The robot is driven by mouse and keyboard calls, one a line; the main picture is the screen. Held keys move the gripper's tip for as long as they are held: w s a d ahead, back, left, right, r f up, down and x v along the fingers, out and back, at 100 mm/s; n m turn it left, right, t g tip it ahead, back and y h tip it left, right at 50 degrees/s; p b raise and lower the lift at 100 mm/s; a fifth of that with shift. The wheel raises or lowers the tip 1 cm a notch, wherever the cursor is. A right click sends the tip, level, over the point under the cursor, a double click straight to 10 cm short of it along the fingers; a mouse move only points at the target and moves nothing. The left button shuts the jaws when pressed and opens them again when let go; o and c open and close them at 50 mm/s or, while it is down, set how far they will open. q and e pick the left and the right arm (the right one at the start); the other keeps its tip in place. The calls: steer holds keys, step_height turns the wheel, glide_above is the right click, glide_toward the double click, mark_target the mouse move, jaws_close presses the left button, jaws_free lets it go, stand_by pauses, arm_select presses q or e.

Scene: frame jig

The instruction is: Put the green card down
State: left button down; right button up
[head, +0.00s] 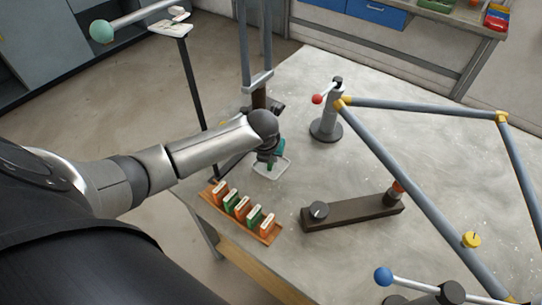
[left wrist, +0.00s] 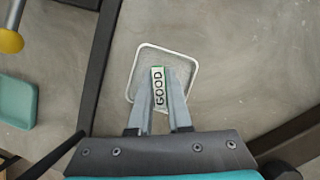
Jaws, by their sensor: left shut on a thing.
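My left gripper (head: 269,164) is shut on a green card (left wrist: 158,86), whose white face reads GOOD in the left wrist view. The fingers (left wrist: 159,106) grip it from both sides. A small white-rimmed square tray (head: 287,166) lies under the gripper on the grey table; it also shows in the left wrist view (left wrist: 191,61). The card appears over this tray; I cannot tell whether it touches it. My right gripper is not in view.
A rack (head: 273,237) of orange and green cards stands near the table's left edge. A dark bar fixture (head: 350,213) and a clamp post (head: 327,127) with a red knob stand to the right. A grey tube frame (head: 425,105) spans the table's right side.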

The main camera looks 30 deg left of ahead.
arm_select(q)
steer(key=shift+f, duration=0.1)
steer(key=c, duration=0.9)
jaws_free()
steer(key=shift+o, duration=0.2)
steer(key=shift+s+r, duration=0.1)
steer(key=shift+r, duration=0.45)
steer(key=p+v, duration=0.3)
steer(key=v, duration=0.8)
steer(key=shift+r, duration=0.1)
